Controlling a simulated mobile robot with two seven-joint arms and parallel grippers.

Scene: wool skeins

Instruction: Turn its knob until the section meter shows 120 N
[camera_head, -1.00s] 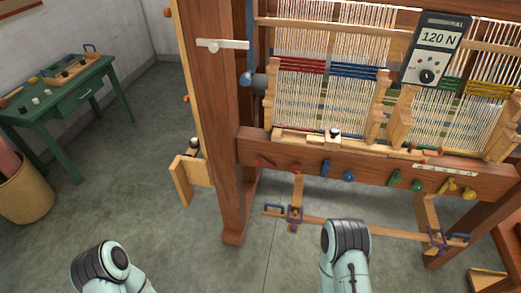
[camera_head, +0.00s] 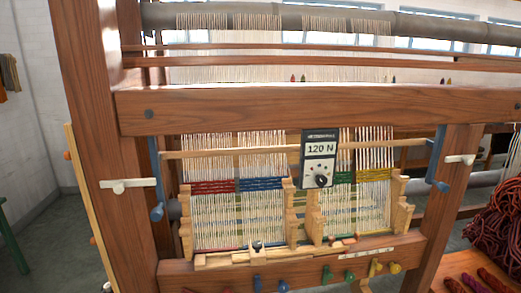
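The section meter (camera_head: 320,158) hangs at the front of the wooden loom, between the left and right groups of warp threads. Its display (camera_head: 318,149) reads 120 N. Its round black knob (camera_head: 321,181) sits low on the meter's face, with small marks around it. Nothing touches the knob. Neither of my grippers shows in the head view, so their state is hidden.
The loom's thick crossbeam (camera_head: 300,108) runs above the meter. Blue crank handles stand at the left (camera_head: 156,190) and right (camera_head: 437,165). Colored pegs (camera_head: 283,286) line the lower beam. Dark red wool skeins (camera_head: 497,225) lie at the right.

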